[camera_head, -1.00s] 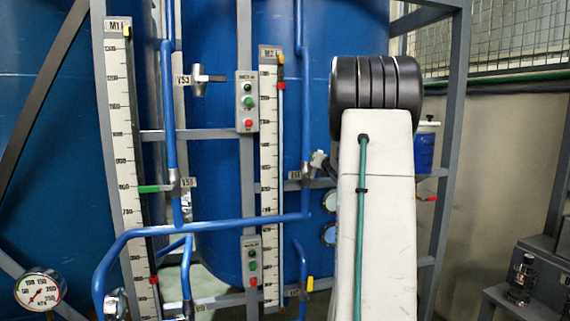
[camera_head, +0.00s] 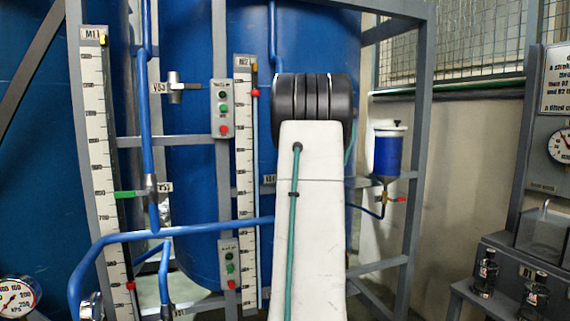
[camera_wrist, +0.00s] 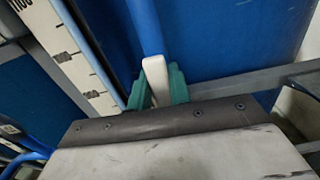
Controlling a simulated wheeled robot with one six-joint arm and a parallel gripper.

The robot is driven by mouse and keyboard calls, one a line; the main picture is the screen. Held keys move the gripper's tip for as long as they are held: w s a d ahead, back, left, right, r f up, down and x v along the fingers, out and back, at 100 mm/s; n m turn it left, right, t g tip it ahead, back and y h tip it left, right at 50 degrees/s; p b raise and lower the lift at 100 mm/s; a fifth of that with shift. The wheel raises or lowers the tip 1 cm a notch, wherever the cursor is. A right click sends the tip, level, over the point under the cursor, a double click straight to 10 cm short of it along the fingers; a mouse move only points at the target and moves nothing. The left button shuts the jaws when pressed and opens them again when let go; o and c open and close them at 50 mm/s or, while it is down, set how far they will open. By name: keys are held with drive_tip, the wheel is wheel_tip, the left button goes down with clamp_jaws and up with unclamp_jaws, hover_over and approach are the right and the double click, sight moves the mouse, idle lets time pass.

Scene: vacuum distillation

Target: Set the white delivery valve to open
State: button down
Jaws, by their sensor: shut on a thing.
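The white handle of the delivery valve (camera_wrist: 155,78) shows in the wrist view, standing roughly upright in front of a blue pipe. My gripper (camera_wrist: 160,88) has green fingers on both sides of this handle and is shut on it. The valve's body is hidden below, behind my own wrist. In the head view my arm covers both the gripper and this valve.
A scale marked M2 (camera_head: 244,180) and a switch box (camera_head: 222,108) stand left of my arm. A valve with a grey lever (camera_head: 175,87) is further left. A blue canister (camera_head: 388,155) hangs to the right.

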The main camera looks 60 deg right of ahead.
drive_tip(key=c, duration=1.3)
unclamp_jaws()
drive_tip(key=v, duration=0.8)
drive_tip(key=shift+w+d, duration=0.1)
